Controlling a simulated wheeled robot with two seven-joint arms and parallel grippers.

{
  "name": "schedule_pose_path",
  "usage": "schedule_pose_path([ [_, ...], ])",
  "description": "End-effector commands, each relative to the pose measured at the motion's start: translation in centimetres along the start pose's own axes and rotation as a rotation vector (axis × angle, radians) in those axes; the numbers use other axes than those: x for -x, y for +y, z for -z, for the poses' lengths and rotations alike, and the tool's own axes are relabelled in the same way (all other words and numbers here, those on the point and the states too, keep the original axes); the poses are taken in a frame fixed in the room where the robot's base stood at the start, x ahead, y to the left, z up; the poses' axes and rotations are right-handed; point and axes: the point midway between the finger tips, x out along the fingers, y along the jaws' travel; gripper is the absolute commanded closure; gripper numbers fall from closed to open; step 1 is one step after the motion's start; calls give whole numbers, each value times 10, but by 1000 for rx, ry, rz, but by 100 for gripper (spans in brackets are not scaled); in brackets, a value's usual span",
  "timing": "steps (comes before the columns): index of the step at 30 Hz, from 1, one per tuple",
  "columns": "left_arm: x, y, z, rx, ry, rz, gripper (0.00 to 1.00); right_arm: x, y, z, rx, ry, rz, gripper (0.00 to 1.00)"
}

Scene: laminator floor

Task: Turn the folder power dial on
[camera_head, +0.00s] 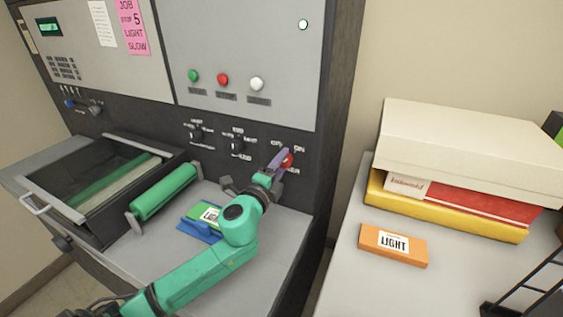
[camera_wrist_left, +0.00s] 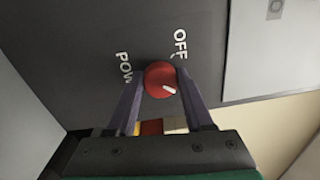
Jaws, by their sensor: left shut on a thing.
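The red power dial (camera_head: 288,160) sits low on the right of the machine's dark panel, with OFF and ON lettering above it. My left gripper (camera_head: 281,161) is shut on it. In the left wrist view the dial (camera_wrist_left: 158,76) is between the two purple fingers, and its white mark points to the lower right, away from the OFF lettering (camera_wrist_left: 180,42). That is toward the ON side, though the ON lettering is hidden in this view. A round indicator (camera_head: 303,24) at the panel's upper right looks white with a green rim. My right gripper is not in view.
Two black knobs (camera_head: 236,144) are left of the dial. Green, red and white buttons (camera_head: 223,79) are above. A green roller (camera_head: 164,191) and a blue holder (camera_head: 200,230) lie below. An orange LIGHT box (camera_head: 393,245) and stacked boxes (camera_head: 470,143) stand on the right table.

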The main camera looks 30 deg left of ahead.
Motion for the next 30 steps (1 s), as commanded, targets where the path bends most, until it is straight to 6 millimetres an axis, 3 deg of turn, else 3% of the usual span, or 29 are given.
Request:
schedule_pose_path([
  [21, 0, 0, 0, -91, 3, 1, 100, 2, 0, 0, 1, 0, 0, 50],
  [22, 0, 0, 0, -91, 3, 1, 45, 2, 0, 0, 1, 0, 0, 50],
  [24, 0, 0, 0, -90, 3, 1, 19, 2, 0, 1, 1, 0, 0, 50],
  [30, 0, 0, 0, -89, 3, 1, 19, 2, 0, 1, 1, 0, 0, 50],
])
